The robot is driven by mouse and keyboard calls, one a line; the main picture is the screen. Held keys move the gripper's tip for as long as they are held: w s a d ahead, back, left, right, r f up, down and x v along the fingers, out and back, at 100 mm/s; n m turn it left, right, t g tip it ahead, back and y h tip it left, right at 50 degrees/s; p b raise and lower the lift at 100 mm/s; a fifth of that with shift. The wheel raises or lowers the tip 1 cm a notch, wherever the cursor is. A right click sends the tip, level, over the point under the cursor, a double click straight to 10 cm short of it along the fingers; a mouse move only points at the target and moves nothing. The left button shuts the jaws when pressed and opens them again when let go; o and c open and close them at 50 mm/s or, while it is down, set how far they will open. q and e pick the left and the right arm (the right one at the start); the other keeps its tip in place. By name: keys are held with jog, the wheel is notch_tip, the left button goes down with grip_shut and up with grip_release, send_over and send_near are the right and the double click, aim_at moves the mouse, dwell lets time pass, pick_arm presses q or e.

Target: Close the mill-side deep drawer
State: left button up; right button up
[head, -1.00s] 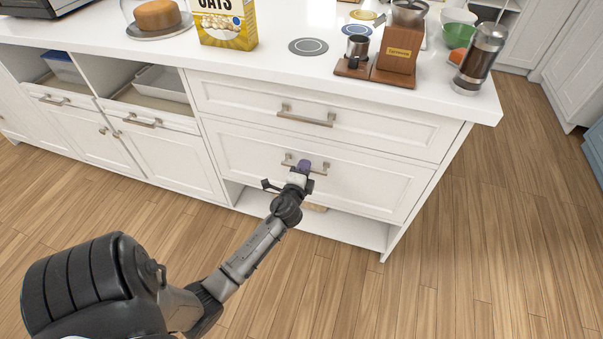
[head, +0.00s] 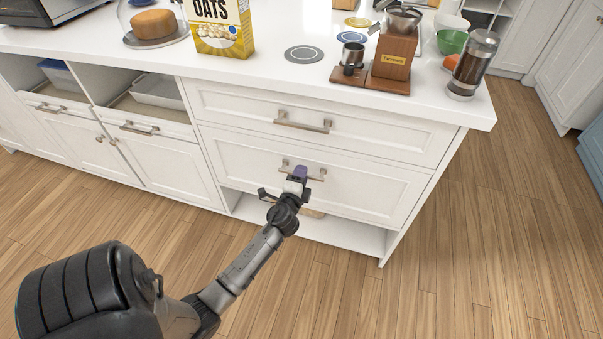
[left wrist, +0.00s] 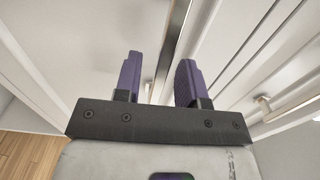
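The mill-side deep drawer (head: 372,190) is the lower wide white drawer below the coffee mill (head: 394,52). My right gripper is not in view.
The upper drawer (head: 375,130) with its own handle (head: 303,124) looks shut. Below the deep drawer is an open bottom shelf (head: 340,232). The counter holds an oats box (head: 222,30) and a French press (head: 473,65). The wooden floor (head: 480,240) on the right is clear.

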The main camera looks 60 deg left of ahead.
pick_arm(q)
jog(key=v, duration=1.3)
jog(key=shift+p, duration=0.45)
jog(key=shift+w, duration=0.15)
